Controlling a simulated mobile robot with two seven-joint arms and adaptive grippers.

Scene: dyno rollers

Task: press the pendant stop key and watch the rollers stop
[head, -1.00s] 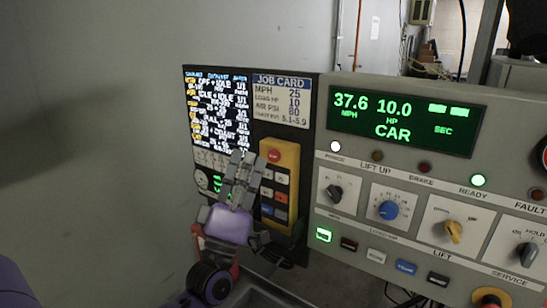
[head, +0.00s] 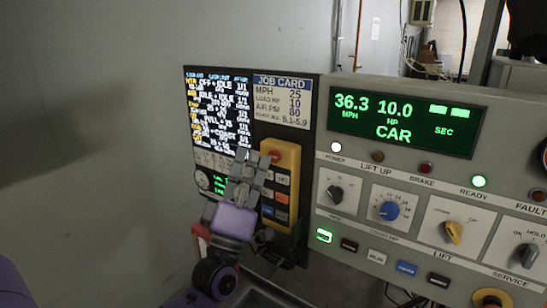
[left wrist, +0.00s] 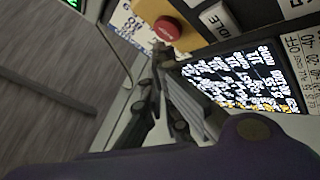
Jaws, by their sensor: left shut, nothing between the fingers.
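The green display (head: 405,118) reads 36.3 MPH, 10.0 HP, CAR. The rollers and my right gripper are not in view.
The job card (head: 282,101) and a lit text screen (head: 217,108) are on the dark panel behind my gripper. The console face (head: 375,240) on the right carries knobs, lamps and small keys. A bare wall fills the left side.

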